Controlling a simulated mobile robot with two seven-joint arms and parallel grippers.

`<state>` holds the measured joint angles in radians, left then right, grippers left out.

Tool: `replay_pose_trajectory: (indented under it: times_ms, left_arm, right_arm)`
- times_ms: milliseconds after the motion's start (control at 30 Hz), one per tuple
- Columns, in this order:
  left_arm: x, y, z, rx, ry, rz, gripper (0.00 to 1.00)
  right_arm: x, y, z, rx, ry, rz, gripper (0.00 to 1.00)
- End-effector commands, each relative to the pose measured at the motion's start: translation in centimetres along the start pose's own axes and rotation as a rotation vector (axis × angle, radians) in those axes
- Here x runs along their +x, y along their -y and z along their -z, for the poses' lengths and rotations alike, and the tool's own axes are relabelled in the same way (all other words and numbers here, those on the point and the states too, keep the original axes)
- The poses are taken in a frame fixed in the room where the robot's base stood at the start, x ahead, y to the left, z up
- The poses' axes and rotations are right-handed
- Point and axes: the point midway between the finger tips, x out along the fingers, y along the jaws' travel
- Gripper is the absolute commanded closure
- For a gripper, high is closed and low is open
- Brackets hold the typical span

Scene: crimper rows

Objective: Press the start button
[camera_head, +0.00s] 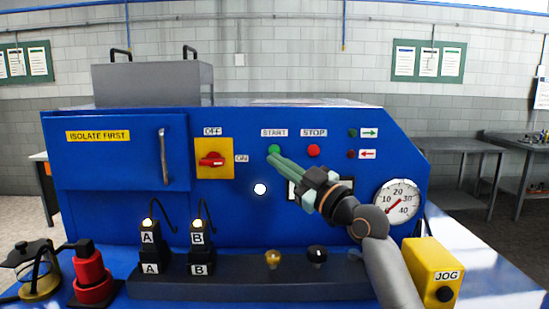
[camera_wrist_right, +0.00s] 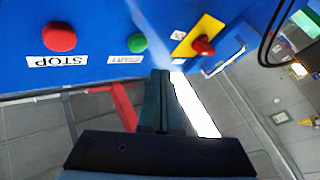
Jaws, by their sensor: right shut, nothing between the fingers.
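The green start button (camera_head: 274,149) sits under its START label on the blue panel. It also shows in the right wrist view (camera_wrist_right: 137,43), left of and beyond my fingertips. My right gripper (camera_head: 272,156) is shut and empty, with its green fingertips just below the start button in the head view. In the wrist view a gap shows between the fingertips (camera_wrist_right: 160,74) and the button; whether they touch is unlikely but hard to judge. The red stop button (camera_head: 313,150) is to the right of start. My left gripper is not in view.
A yellow switch plate with a red knob (camera_head: 211,159) is left of the start button. A gauge (camera_head: 397,200) and a yellow JOG box (camera_head: 432,272) are at the right. Labelled A and B plugs (camera_head: 150,233) and a red part (camera_head: 91,275) stand in front.

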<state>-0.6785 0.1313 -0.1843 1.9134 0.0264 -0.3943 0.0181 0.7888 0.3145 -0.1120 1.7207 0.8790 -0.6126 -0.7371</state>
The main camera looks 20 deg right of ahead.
Motion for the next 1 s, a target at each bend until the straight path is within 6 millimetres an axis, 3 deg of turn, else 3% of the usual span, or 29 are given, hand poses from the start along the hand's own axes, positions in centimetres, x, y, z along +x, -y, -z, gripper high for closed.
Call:
replay_pose_trajectory:
  times_ms: [300,1000]
  left_arm:
    - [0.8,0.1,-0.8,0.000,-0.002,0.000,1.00]
    - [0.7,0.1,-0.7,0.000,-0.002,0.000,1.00]
  right_arm:
    - [1.6,-1.2,-1.2,-0.002,0.002,0.000,1.00]
    - [1.7,-1.2,-1.2,-0.001,0.001,0.000,1.00]
